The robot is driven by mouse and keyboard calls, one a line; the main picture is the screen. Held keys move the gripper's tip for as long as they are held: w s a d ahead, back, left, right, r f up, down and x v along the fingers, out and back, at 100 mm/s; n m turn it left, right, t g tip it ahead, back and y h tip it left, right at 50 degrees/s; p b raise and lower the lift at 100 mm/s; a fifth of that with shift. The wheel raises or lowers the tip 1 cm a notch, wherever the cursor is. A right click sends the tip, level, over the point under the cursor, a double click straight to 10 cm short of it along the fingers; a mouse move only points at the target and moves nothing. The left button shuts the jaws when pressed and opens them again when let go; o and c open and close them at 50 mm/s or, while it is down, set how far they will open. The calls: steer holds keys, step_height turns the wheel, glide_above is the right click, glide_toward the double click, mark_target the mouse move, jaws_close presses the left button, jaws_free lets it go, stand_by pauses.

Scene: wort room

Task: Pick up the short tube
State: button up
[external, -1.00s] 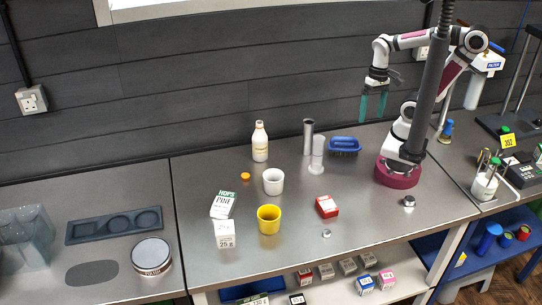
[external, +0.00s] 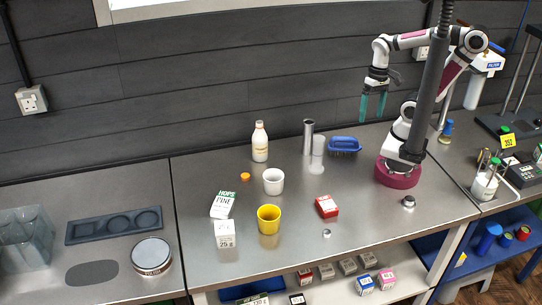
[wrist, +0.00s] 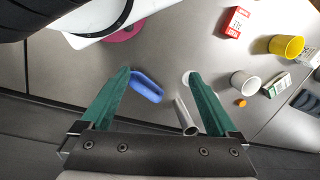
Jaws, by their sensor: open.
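A grey metal tube (external: 308,137) stands upright at the back of the steel bench; it also shows between the fingers' lines of sight in the wrist view (wrist: 186,116). A white cylinder on a round foot (external: 317,158) stands just in front of it, apart from the blue brush. In the wrist view that white cylinder is mostly hidden by the right finger. Which of them is the short tube I cannot tell for certain. My gripper (external: 373,108), with teal fingers, hangs open and empty above the back of the bench, right of both; its fingers also show in the wrist view (wrist: 159,73).
A blue brush (external: 344,144) lies right of the tube. A white bottle (external: 260,142), white cup (external: 273,181), yellow cup (external: 269,219), red box (external: 326,206) and small metal ring (external: 326,233) stand around the bench. The front right of the bench is mostly clear.

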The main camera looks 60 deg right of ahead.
steer(key=shift+c, duration=0.5)
steer(key=m+t+y, duration=0.8)
steer(key=m+y, duration=0.1)
steer(key=m, duration=1)
glide_toward(308, 138)
steer(key=shift+m, duration=0.4)
steer(key=x, duration=0.4)
steer(key=w+x, duration=0.1)
steer(key=x, duration=0.2)
steer(key=r+x, duration=0.1)
steer(key=x, duration=0.3)
steer(key=shift+w+f, duration=0.1)
steer(key=shift+w, duration=0.4)
jaws_close()
